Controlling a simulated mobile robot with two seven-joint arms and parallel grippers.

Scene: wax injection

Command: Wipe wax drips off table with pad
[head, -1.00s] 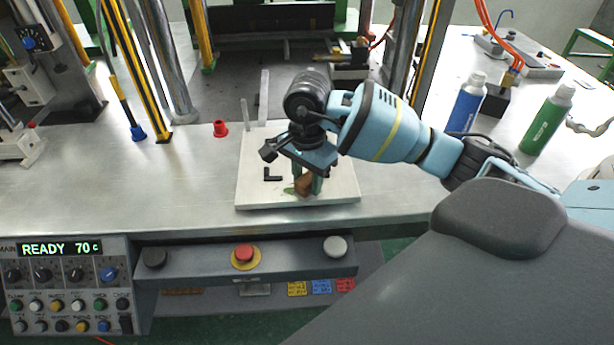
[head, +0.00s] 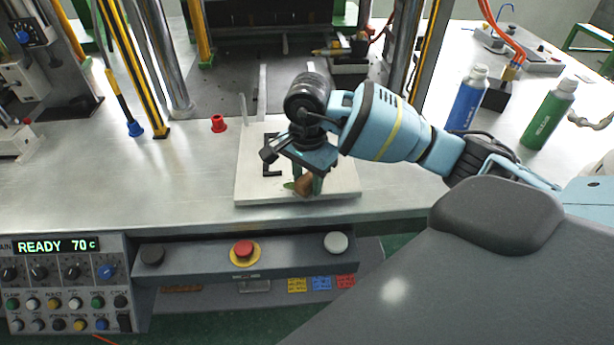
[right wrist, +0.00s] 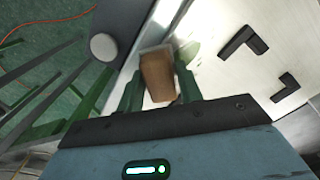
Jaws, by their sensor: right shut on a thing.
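My right gripper (head: 304,184) is low over the front part of a white board (head: 345,190) on the metal table. It is shut on a small brown pad (head: 303,186). In the right wrist view the pad (right wrist: 157,77) sits between the two green fingers (right wrist: 158,92), near the board's front edge. Green smears, which look like wax drips (right wrist: 190,52), lie on the board beside the pad. I cannot tell whether the pad touches the board. My left gripper is not in view.
Black L-shaped brackets (right wrist: 243,41) sit on the board. A blue bottle (head: 467,98) and a green bottle (head: 549,113) stand at the right. A red cup-like piece (head: 218,123) is left of the board. The control panel (head: 65,285) is at the front left.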

